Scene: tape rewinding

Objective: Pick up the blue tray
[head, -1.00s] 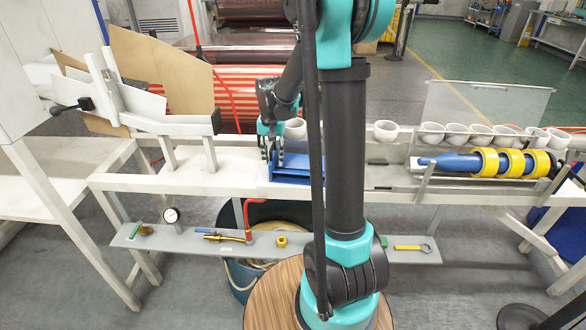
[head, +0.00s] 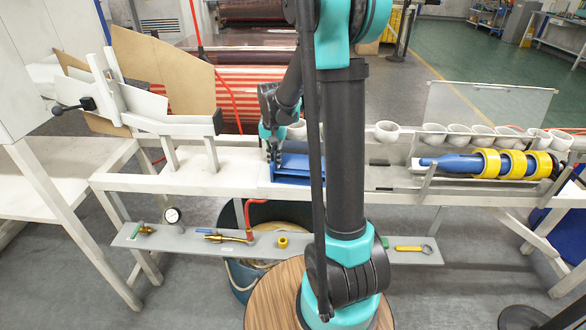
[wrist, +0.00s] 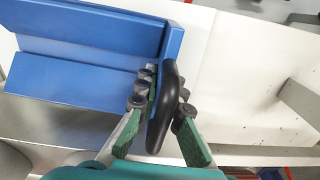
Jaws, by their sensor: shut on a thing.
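The blue tray (head: 290,168) sits on the white bench in the head view, partly hidden behind my arm. In the wrist view the blue tray (wrist: 88,50) fills the upper left. My gripper (head: 273,157) is at the left end of the tray. In the wrist view my gripper (wrist: 163,100) has its fingers closed around a black curved handle (wrist: 166,105) at the tray's end. The tray looks level and on or very close to the bench; I cannot tell if there is a gap.
The white bench (head: 215,165) is clear left of the tray. A slanted holder with brown board (head: 165,72) stands at the left. White rings (head: 386,131) and a blue roll with yellow rings (head: 450,163) are at the right. A grey shelf (head: 180,240) with tools hangs below.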

